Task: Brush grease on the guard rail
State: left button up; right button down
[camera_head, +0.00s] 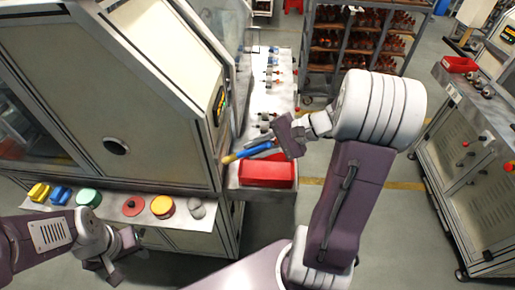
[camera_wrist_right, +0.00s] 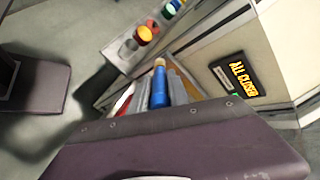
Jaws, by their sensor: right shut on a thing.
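A brush (camera_head: 250,151) with a blue handle and a yellowish end is held by my right gripper (camera_head: 275,143), above the front end of the metal bench. The yellowish end points left, towards the machine. In the right wrist view the blue brush (camera_wrist_right: 159,95) lies between the grey fingers, its tan end pointing away from the gripper. My left gripper (camera_head: 121,256) hangs low at the left, in front of the button panel, with its fingers apart and nothing between them. I cannot pick out the guard rail for certain, nor see grease on the brush.
A red bin (camera_head: 267,174) stands at the bench's front end, just below the brush. Small parts line the bench (camera_head: 285,90) behind it. The large cream machine (camera_head: 110,70) stands close on the left. Several coloured buttons (camera_head: 162,206) stick up from its front panel.

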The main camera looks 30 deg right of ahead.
jog(key=shift+w+a, duration=0.25)
jog(key=shift+a, duration=0.2)
